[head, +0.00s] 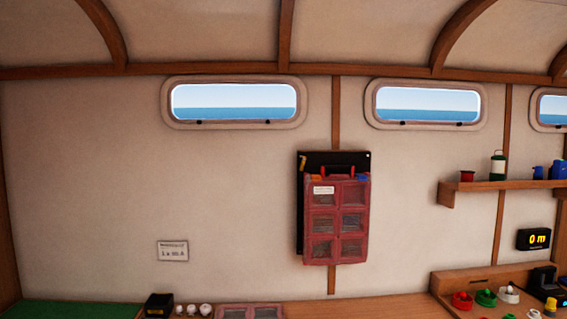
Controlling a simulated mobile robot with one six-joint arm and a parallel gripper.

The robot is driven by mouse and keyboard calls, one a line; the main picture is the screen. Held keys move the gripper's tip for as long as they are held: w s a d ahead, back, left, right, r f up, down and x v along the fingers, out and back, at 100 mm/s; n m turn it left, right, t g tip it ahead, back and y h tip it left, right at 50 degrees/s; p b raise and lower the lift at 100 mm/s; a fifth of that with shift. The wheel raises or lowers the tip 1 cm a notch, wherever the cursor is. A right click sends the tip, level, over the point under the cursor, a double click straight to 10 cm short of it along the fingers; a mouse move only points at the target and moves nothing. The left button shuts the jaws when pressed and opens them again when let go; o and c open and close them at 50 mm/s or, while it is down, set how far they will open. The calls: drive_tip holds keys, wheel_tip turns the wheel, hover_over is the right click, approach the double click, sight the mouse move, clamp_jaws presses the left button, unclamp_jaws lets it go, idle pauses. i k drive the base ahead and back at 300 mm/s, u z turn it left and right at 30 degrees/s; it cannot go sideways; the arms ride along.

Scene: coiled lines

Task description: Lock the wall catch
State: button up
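A red case (337,222) with clear compartments hangs upright on a black wall board (300,230). An orange piece (315,177) and a blue piece (363,178) sit at the case's top corners. My gripper is not in view.
A bench (350,306) runs below, with a second compartment case (250,311), a black box (159,305) and white knobs at its left. A shelf (510,185) juts out at right above coloured parts. The wall left of the board is mostly clear.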

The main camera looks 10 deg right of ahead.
sight(304, 158)
drive_tip(key=i, duration=1)
drive_tip(key=z, duration=0.05)
